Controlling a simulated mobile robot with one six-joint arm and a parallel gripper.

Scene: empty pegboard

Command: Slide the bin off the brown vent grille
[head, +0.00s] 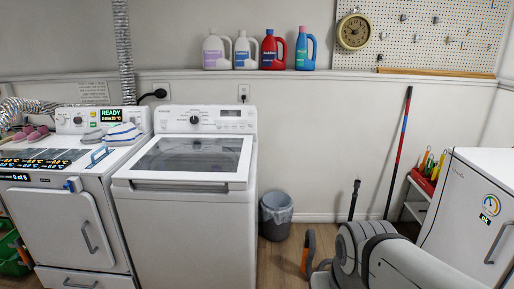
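No brown vent grille can be made out; the floor directly under the bin is hidden by the bin. My gripper (309,250), with orange and dark parts, is low in front of my white-grey arm, to the right of the bin and apart from it in the picture. Its fingers are too small and overlapped to show whether they are open or shut.
A white top-loading washer (191,215) stands close left of the bin. A white cabinet (474,214) and a small shelf with red bin (427,184) are at right. A red-and-blue pole (399,150) leans on the wall. Some floor right of the bin is clear.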

